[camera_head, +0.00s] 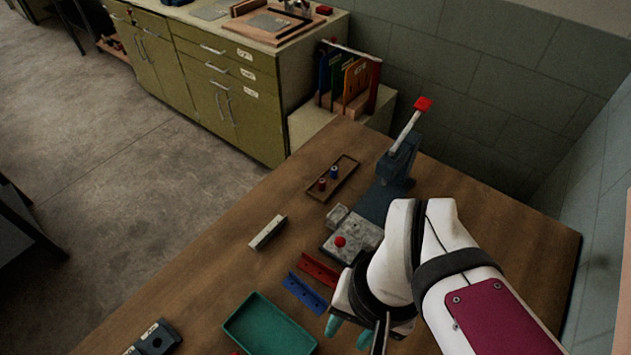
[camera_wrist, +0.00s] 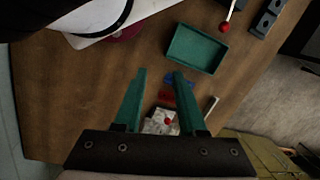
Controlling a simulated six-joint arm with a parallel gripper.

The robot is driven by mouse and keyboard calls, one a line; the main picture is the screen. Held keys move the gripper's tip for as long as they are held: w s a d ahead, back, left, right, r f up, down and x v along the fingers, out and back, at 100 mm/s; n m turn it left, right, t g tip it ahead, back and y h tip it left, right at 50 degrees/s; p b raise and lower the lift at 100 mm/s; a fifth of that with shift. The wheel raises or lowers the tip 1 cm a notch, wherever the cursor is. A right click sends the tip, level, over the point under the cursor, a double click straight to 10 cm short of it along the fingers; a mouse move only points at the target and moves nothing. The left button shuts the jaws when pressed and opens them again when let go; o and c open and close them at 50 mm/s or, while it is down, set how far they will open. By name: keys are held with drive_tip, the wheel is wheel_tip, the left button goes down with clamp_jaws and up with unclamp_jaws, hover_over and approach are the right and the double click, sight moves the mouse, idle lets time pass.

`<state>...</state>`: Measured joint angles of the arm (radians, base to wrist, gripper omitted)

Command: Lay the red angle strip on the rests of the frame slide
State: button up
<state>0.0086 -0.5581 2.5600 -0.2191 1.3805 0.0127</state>
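The red angle strip (camera_head: 318,268) lies on the wooden table beside a blue strip (camera_head: 304,293). The red strip also shows in the wrist view (camera_wrist: 167,97), partly blocked by a finger. A grey metal slide with a red knob (camera_head: 356,237) sits in front of the lever press; I take it for the frame slide. It also shows between my fingers in the wrist view (camera_wrist: 155,127). Its rests are too small to make out. My gripper (camera_head: 348,332) has teal fingers, apart and empty, above the table, nearer the camera than the red strip. The fingers also show in the wrist view (camera_wrist: 159,74).
A lever press (camera_head: 396,172) with a red handle stands behind the slide. A green tray (camera_head: 269,328), a pale block (camera_head: 267,233) and a brown tray (camera_head: 333,178) with small red and blue pieces lie around. A dark block (camera_head: 155,340) is at front left.

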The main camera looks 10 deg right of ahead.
drive_tip(key=m+h, duration=0.2)
drive_tip(key=m, duration=1.7)
hover_over(323, 264)
wheel_tip(323, 264, down, 5)
drive_tip(key=shift+m, duration=0.7)
wheel_tip(323, 264, down, 16)
drive_tip(key=shift+f, duration=0.15)
clamp_jaws()
